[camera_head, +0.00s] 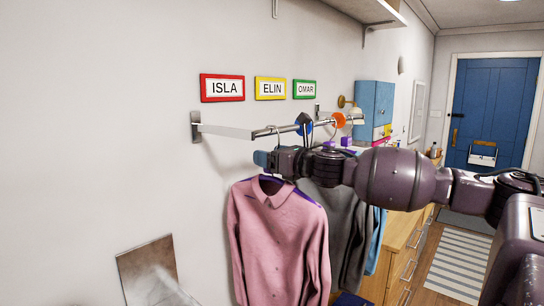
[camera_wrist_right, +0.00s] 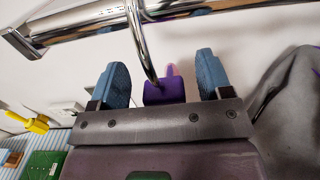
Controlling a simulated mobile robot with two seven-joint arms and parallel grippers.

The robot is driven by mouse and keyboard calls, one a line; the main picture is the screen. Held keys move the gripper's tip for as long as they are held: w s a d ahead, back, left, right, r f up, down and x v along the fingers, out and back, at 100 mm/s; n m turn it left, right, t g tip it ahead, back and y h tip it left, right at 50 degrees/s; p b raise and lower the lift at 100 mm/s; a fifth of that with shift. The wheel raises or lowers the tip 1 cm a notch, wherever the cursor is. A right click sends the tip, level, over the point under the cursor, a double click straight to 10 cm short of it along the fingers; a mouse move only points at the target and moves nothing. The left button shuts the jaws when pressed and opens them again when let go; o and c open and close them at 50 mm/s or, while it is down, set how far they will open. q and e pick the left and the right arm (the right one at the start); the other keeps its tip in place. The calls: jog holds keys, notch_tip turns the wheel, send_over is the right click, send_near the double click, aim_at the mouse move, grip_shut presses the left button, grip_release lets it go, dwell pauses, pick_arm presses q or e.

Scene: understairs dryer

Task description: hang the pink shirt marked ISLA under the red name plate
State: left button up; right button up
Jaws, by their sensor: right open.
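The pink shirt (camera_head: 275,240) hangs on a hanger with purple parts; no ISLA mark is readable on it. The hanger's metal hook (camera_wrist_right: 138,40) is over the chrome rail (camera_head: 290,127), near its left end and left of a blue disc. The red ISLA name plate (camera_head: 222,88) is on the wall, up and left of the hook. My right gripper (camera_head: 266,158) is open just above the shirt's collar. In the right wrist view its blue fingertips (camera_wrist_right: 163,77) stand either side of the hanger's purple block (camera_wrist_right: 163,92), with visible gaps. My left gripper is out of view.
A blue disc (camera_head: 304,124) and an orange disc (camera_head: 338,120) sit on the rail. A grey garment (camera_head: 340,230) hangs close right of the pink shirt. Yellow ELIN (camera_head: 270,88) and green OMAR (camera_head: 304,89) plates follow. A wooden drawer unit (camera_head: 400,255) stands right.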

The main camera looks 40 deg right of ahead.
jog(key=shift+s, duration=0.1)
jog(key=shift+s+d+f, duration=0.1)
jog(key=shift+s, duration=0.45)
jog(key=shift+s+b, duration=0.3)
jog(key=shift+s, duration=0.4)
jog(key=shift+s+d+p, duration=0.15)
jog(key=shift+s+p, duration=0.25)
jog(key=shift+s, duration=1.45)
jog(key=shift+s+d+p, duration=0.15)
jog(key=shift+s+p, duration=0.25)
jog(key=shift+s, duration=1.8)
